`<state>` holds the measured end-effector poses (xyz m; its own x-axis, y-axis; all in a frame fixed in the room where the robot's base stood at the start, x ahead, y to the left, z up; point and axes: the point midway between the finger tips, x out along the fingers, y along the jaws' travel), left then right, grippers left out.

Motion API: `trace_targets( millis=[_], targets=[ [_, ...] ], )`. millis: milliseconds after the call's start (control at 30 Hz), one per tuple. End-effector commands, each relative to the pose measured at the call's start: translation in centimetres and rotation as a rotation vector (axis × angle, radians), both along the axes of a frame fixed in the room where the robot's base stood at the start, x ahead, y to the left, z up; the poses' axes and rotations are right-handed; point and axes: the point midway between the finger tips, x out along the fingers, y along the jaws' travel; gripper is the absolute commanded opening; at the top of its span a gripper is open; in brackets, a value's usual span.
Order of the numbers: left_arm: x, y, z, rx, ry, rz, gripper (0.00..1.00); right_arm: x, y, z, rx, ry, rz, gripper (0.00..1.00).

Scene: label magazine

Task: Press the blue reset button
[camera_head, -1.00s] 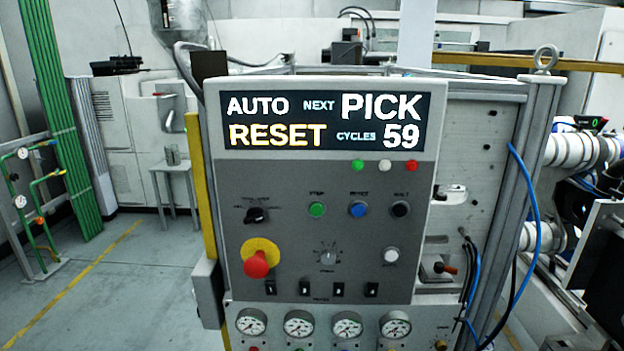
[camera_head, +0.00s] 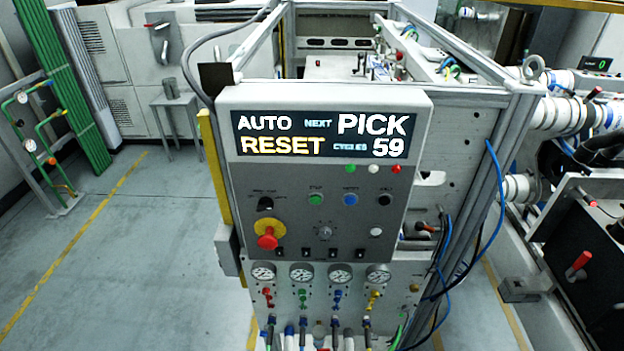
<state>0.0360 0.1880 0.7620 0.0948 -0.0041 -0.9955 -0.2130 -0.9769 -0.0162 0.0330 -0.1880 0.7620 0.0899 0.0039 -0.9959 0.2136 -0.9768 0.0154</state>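The blue reset button (camera_head: 350,199) sits on the grey control panel (camera_head: 290,225), in the row below the display. A green button (camera_head: 316,199) is to its left and a black button (camera_head: 384,199) to its right. The display (camera_head: 320,136) reads AUTO, NEXT PICK, RESET in yellow, CYCLES 59. Nothing covers the blue button. Neither of my grippers can be made out for certain in the head view.
A red emergency stop (camera_head: 267,240) on a yellow base is at the panel's lower left. Gauges (camera_head: 302,273) and hoses sit below. Blue cable (camera_head: 490,210) hangs at the right. Open floor (camera_head: 150,270) lies to the left, with a small table (camera_head: 175,108) behind.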

Motion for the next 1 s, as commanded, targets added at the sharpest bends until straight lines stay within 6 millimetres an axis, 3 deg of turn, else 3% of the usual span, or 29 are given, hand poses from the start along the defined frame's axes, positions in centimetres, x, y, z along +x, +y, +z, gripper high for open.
trace_targets(
  millis=[100,533,1000],
  targets=[
    [-0.07,0.00,-0.02,0.000,0.002,0.000,0.73,-0.02,0.01,0.00,0.000,0.000,0.000,0.48],
    [-0.15,0.00,-0.02,0.001,0.004,0.001,0.73,-0.01,-0.01,-0.01,0.000,0.000,-0.001,0.00],
    [-0.18,-0.01,-0.03,0.000,0.004,0.001,0.73,0.05,-0.02,-0.01,-0.001,0.000,-0.001,0.00]
  ],
)
